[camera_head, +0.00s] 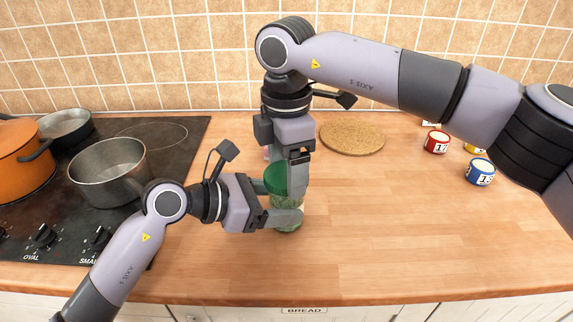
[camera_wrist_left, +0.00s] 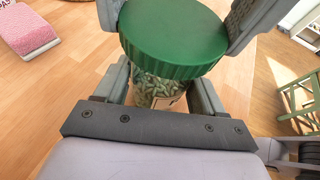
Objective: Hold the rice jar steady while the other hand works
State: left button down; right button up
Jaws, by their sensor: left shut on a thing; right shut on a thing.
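The rice jar has a green lid (camera_head: 275,180) and a clear body (camera_head: 288,226) with pale grains inside. It stands upright on the wooden worktop. My left gripper (camera_head: 286,203) is shut on the jar's body from the left, with a finger on each side. In the left wrist view the jar body (camera_wrist_left: 158,90) shows between the left fingers, below the green lid (camera_wrist_left: 175,38). My right gripper (camera_head: 287,168) comes down from above and is shut on the lid. Its fingers flank the lid in the left wrist view. Part of the jar is hidden behind the fingers.
A round cork mat (camera_head: 352,138) lies behind to the right. A red tin (camera_head: 437,143) and a blue tin (camera_head: 480,173) stand at the right. A black hob (camera_head: 170,160) with a grey pot (camera_head: 108,172) and an orange pot (camera_head: 20,165) is at the left. The front right worktop is clear.

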jog(key=n, duration=1.2)
jog(key=shift+r, duration=0.1)
jog(key=n, duration=0.6)
jog(key=shift+n, duration=0.3)
jog(key=n, duration=3.1)
jog(key=shift+r, duration=0.1)
